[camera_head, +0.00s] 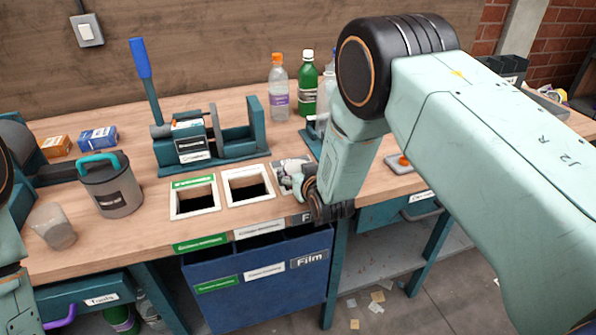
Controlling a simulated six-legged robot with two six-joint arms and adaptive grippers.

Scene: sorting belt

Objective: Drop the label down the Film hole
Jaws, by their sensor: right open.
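The Film hole (277,187) is the third opening in the worktop, right of the green-framed and white-framed holes. My right gripper (299,186) is over it and hides most of it. The gripper is open. A pale, crumpled-looking patch shows at the fingers, but I cannot tell whether it is the label. The grey Film sign (309,261) is on the blue bin below. My left arm shows only in part at the left edge, and its gripper is out of view.
The green-framed hole (178,185) and white-framed hole (230,174) are open. A teal lever press (230,151) stands behind them. A grey lidded canister (113,192) and a clear cup (52,226) stand left. Bottles (279,88) stand at the back.

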